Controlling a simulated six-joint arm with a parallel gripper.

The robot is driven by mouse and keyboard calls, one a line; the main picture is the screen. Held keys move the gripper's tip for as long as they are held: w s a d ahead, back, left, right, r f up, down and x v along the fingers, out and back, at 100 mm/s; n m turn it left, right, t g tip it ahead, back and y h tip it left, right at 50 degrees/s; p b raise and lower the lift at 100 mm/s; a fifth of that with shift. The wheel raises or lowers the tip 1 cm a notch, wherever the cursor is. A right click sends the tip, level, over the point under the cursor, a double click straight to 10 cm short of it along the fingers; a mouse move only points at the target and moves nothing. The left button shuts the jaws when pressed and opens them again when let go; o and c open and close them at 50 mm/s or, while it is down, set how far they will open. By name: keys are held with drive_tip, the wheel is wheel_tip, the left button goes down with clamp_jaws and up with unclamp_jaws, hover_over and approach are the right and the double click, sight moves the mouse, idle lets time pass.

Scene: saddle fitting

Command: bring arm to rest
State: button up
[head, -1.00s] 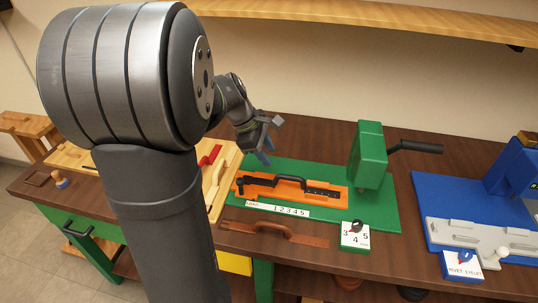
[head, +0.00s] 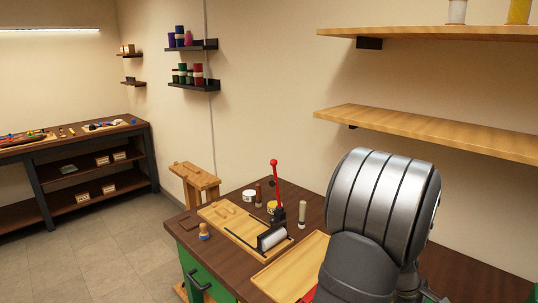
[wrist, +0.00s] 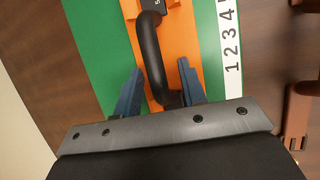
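My gripper (wrist: 160,90) shows in the wrist view with its two blue fingers apart. A curved black handle (wrist: 152,55) lies between and beyond the fingers, with a gap visible on each side. Whether the fingers are above it or level with it I cannot tell. The handle is mounted on an orange plate (wrist: 182,40), which lies on a green base (wrist: 95,50). In the head view my arm stands at the right, and the gripper's fingers are out of sight.
A white strip with numbers (wrist: 230,45) lies beside the orange plate. In the head view, the workbench (head: 240,195) carries a wooden board (head: 232,232) with a red-handled lever press (head: 276,190). A wooden shelf (head: 430,132) juts out above the arm. A second bench (head: 75,150) stands far left.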

drive_tip(key=shift+r, duration=2)
